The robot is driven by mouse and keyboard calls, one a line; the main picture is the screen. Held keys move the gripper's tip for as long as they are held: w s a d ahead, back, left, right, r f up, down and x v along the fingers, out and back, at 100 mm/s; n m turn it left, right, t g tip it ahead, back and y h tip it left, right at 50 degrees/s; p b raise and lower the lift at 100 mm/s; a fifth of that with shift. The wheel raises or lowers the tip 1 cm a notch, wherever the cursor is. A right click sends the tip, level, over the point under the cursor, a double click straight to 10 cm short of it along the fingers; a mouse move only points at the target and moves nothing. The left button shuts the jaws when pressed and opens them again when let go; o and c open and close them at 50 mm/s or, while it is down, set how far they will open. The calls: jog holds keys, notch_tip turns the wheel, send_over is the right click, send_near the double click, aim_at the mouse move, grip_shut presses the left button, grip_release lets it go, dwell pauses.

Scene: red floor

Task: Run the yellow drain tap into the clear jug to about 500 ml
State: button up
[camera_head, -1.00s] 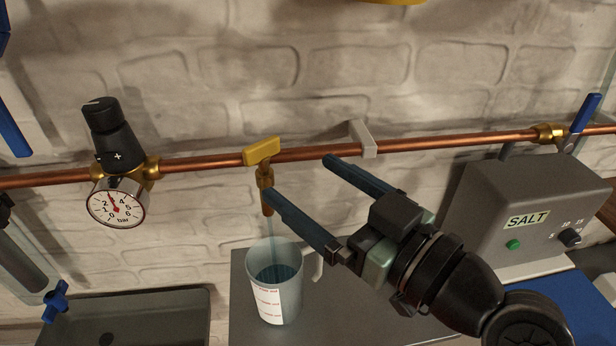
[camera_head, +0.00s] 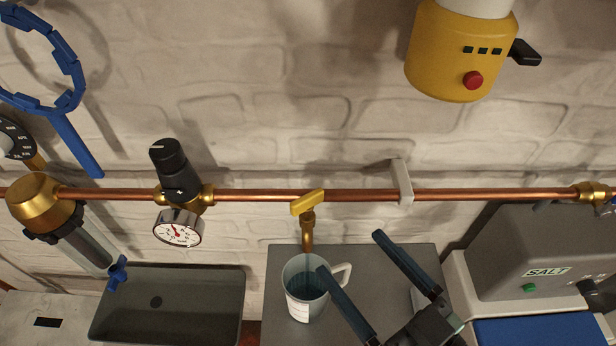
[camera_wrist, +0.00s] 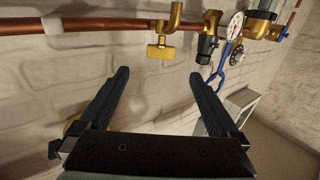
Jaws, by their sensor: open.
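The yellow drain tap (camera_head: 307,203) hangs from the copper pipe, with its brass spout over the clear jug. Its handle lies nearly along the pipe. The tap also shows in the wrist view (camera_wrist: 160,52), ahead of my fingers. The clear jug (camera_head: 301,300) stands upright on a grey surface, with bluish water inside and a white label with red marks. The water level against the marks cannot be read, nor whether water still runs from the spout. My gripper (camera_head: 350,252) is open and empty, right of the tap; one finger overlaps the jug in the picture. It also shows in the wrist view (camera_wrist: 160,74).
A pressure regulator with gauge (camera_head: 178,228) is left of the tap. A grey basin (camera_head: 170,310) lies lower left. A pipe bracket (camera_head: 402,182) and the salt unit (camera_head: 545,255) are to the right. A yellow device with red button (camera_head: 460,50) hangs above.

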aim_at(310, 204)
jog(key=p+x, duration=0.2)
jog(key=x, duration=0.8)
jog(key=shift+w+a+r+p, duration=0.1)
jog(key=shift+w+a+p, duration=0.15)
jog(key=shift+a+p, duration=0.1)
jog(key=shift+w+a, duration=0.3)
jog(key=shift+w, duration=0.3)
jog(key=c, duration=1.4)
jog(key=shift+o, duration=0.2)
